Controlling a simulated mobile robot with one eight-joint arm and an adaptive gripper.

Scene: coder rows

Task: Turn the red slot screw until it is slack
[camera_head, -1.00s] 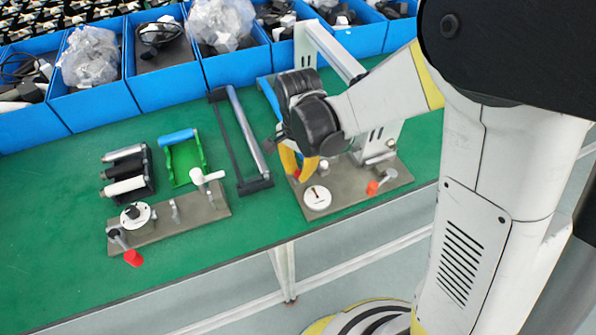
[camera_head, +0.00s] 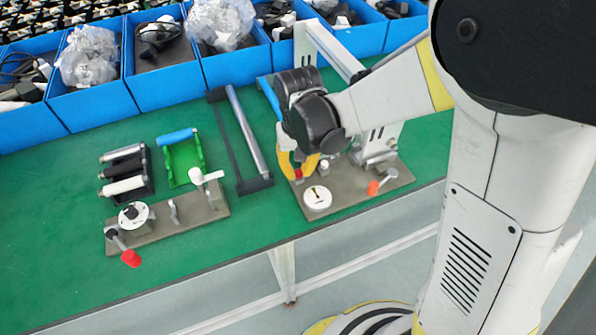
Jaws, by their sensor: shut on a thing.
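The red slot screw (camera_head: 298,174) shows as a small red patch at the back left of the right-hand grey plate (camera_head: 345,196). My gripper (camera_head: 297,168) reaches down over it, with one yellow finger on each side. The gripper is shut on the screw. The fingers and the dark wrist cover much of the screw, and its slot cannot be made out.
A white round dial (camera_head: 317,198), a small white post (camera_head: 323,167) and an orange-red-tipped lever (camera_head: 373,187) are close by on the plate. A white frame (camera_head: 330,48) rises behind. Another plate (camera_head: 190,216) stands left. Blue bins (camera_head: 160,88) line the back.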

